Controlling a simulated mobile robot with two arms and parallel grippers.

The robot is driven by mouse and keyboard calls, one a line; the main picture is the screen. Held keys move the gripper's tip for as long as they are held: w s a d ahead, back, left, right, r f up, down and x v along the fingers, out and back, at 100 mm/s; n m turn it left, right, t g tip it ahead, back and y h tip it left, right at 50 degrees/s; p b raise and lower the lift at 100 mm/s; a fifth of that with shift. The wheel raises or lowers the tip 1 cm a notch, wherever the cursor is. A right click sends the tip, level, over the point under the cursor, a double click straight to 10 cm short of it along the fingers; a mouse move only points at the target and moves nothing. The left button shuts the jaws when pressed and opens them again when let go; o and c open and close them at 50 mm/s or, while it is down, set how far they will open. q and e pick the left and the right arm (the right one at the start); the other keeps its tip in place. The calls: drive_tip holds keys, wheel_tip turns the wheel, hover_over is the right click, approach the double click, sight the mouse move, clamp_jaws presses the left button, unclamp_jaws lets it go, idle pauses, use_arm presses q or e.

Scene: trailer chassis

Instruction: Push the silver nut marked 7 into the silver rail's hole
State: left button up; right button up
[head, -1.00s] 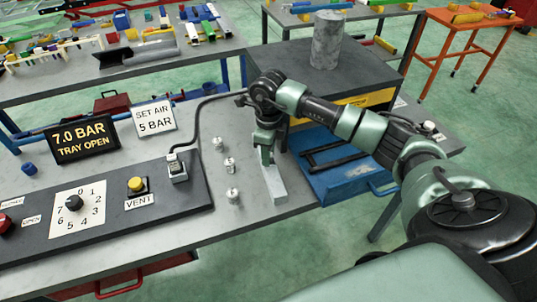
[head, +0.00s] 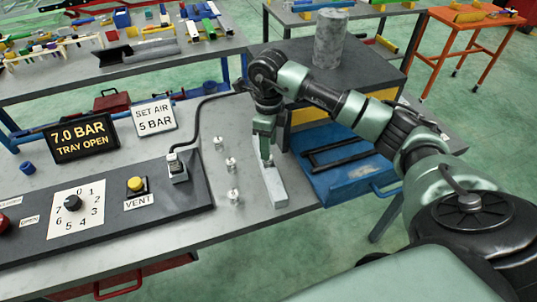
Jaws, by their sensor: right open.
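The silver rail (head: 273,188) lies on the grey bench, its long side pointing away from me. My right gripper (head: 267,161) comes down over its far half, open. A small silver piece shows under its fingertips; I cannot tell whether it is a nut in the rail's hole or whether the fingers touch it. Several small silver nuts stand in a row left of the rail: a far one (head: 218,143), a middle one (head: 231,164) and a near one (head: 233,195). Their marks are too small to read, so I cannot tell which is 7. My left gripper is not in view.
A black panel (head: 110,222) with a dial (head: 73,203) and yellow VENT button (head: 135,184) lies left. A sign (head: 83,138) reads "7.0 BAR TRAY OPEN"; another (head: 154,118) reads "SET AIR 5 BAR". A blue tray (head: 350,182) is right of the rail.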

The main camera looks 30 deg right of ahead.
wheel_tip(320, 180, up, 8)
drive_tip(key=b, duration=0.1)
drive_tip(key=shift+d, duration=0.15)
drive_tip(key=shift+f, duration=0.1)
idle(0.4)
